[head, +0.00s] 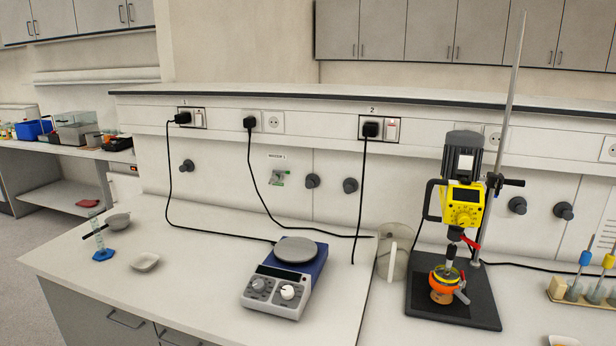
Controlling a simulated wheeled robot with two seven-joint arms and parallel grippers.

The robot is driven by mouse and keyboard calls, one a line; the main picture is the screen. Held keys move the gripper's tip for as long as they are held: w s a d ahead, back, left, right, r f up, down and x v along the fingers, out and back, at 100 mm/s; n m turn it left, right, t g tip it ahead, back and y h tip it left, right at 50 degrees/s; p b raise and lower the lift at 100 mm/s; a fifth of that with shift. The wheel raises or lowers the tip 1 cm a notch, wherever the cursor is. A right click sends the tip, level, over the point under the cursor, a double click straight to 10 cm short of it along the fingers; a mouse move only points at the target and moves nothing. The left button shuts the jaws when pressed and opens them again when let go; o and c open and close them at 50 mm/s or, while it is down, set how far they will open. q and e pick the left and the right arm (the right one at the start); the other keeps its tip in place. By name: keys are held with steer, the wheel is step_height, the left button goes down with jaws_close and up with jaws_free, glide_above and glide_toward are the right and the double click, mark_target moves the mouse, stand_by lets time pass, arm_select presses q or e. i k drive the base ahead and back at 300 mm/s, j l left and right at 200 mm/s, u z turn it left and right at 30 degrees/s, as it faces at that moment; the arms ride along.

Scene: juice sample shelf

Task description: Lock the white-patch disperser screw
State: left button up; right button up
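The disperser (463,205) stands at the right of the head view. It has a yellow front with a dark display and knob, and a dark grey motor housing with a pale patch (465,163) on it. It is mounted on a tall metal rod (508,90) rising from a black base plate (453,308). A black handle or screw (513,183) sticks out to the right at the rod clamp; whether it is tight cannot be told. A red lever (470,242) shows below the yellow body. An orange-ringed vessel (445,283) stands under the shaft. Neither gripper is in view.
Black cables hang from wall sockets. A rack with capped tubes (578,290) is at right.

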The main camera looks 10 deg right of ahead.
mark_target(498, 185)
steer(key=z, duration=1.4)
